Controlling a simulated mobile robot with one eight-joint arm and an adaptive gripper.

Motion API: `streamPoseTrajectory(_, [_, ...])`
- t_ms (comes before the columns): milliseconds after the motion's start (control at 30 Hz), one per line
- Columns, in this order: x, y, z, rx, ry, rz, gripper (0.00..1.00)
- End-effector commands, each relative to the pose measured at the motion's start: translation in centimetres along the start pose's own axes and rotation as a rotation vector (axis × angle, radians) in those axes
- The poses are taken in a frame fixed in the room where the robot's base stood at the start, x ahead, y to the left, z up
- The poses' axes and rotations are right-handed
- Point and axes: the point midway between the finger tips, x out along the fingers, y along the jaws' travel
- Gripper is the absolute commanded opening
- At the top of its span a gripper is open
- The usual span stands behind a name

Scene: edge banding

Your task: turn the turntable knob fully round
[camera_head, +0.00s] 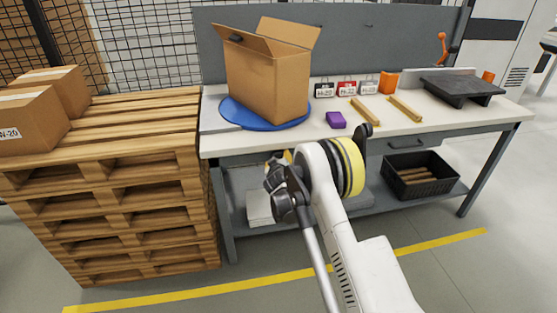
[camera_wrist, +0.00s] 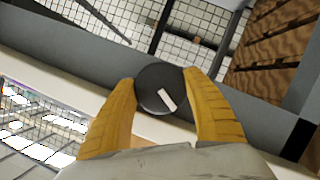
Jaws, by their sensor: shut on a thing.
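The turntable (camera_head: 234,114) is a blue disc on the left part of the workbench, with an open cardboard box (camera_head: 262,80) standing on it. The knob (camera_wrist: 151,92) is round and black with a white bar mark, which slants down to the right in the wrist view. It sits on the grey front face of the bench. My gripper (camera_wrist: 159,84) has its two yellow fingers shut on the knob, one on each side. In the head view my gripper (camera_head: 285,158) is at the bench's front edge below the turntable, and my arm hides the knob.
A stack of wooden pallets (camera_head: 145,130) with cardboard boxes stands close on the left. On the bench top (camera_head: 415,123) are a purple block (camera_head: 336,120), two wooden strips and small labelled boxes. A black crate (camera_head: 425,170) sits on the lower shelf at right.

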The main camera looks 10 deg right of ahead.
Motion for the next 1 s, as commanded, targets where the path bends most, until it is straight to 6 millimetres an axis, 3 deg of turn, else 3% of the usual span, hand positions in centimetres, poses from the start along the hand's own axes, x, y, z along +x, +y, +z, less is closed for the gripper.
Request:
streamPoseTrajectory(167, [0.03, 0.02, 0.01, 0.001, 0.0, 0.0, 0.28])
streamPoseTrajectory(200, [0.02, 0.02, 0.01, 0.001, 0.0, 0.0, 0.64])
streamPoseTrajectory(267, [0.02, 0.03, 0.01, 0.001, 0.0, 0.0, 0.81])
streamPoseTrajectory(733, [0.01, 0.1, 0.02, 0.021, -0.001, -0.008, 0.81])
streamPoseTrajectory(1000, [0.0, 0.1, 0.05, 0.229, -0.001, -0.092, 0.81])
